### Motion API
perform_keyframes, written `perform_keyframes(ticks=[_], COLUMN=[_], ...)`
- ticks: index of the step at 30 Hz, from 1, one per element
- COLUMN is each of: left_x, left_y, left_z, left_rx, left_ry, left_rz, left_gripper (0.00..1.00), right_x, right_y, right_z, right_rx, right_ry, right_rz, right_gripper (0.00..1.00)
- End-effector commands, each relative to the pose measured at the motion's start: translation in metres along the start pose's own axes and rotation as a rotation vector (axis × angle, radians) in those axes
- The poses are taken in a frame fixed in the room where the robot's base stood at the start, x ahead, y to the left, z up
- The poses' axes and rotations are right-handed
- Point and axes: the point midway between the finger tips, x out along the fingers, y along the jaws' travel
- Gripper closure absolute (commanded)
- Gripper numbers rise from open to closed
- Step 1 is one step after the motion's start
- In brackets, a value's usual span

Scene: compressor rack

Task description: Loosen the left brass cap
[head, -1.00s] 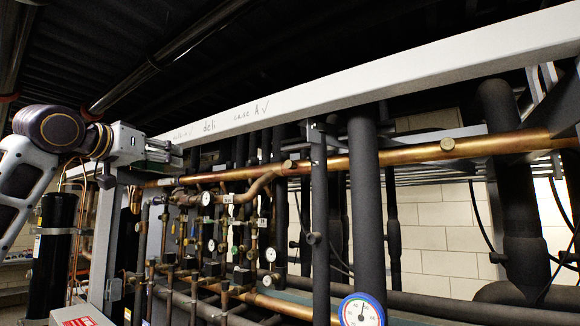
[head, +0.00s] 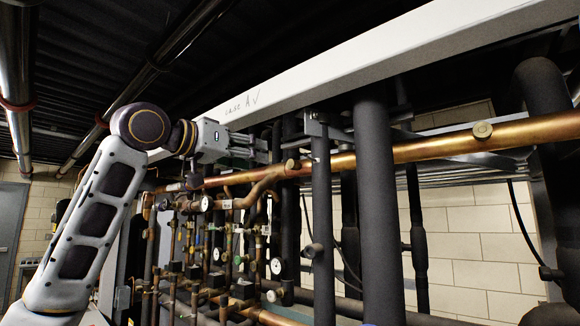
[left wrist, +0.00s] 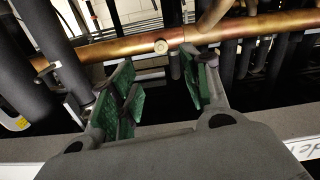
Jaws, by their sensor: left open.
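The left brass cap (head: 292,165) is a small round fitting on the horizontal copper pipe (head: 400,152). A second brass cap (head: 482,130) sits further right on the same pipe. My left gripper (head: 258,149) is open and empty, just left of the left cap in the head view and apart from it. In the left wrist view, the green finger pads of my left gripper (left wrist: 163,88) stand apart, and the left cap (left wrist: 161,46) shows beyond the fingertips, between them. My right gripper is not in view.
A white beam (head: 350,70) runs above the copper pipe, close to the gripper. Dark vertical pipes (head: 377,200) stand in front of the copper pipe, right of the left cap. Several gauges and valves (head: 215,250) crowd the space below. A curved copper branch (head: 262,187) is near the cap.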

Motion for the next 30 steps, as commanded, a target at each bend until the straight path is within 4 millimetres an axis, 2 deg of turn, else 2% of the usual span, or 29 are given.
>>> perform_keyframes(ticks=[7,14,30], left_x=[0.001,0.012,0.078], left_y=[0.000,0.000,-0.001], left_z=[0.000,-0.001,-0.002], left_rx=[0.000,-0.001,-0.001], left_ry=[0.000,-0.001,-0.001], left_rz=[-0.001,-0.001,-0.001], left_gripper=[0.53,0.53,0.53], right_x=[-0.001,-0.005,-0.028], right_y=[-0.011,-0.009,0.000], right_z=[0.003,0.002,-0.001], right_rx=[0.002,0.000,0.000], right_ry=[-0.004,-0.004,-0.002], right_rz=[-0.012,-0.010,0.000], right_gripper=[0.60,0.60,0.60])
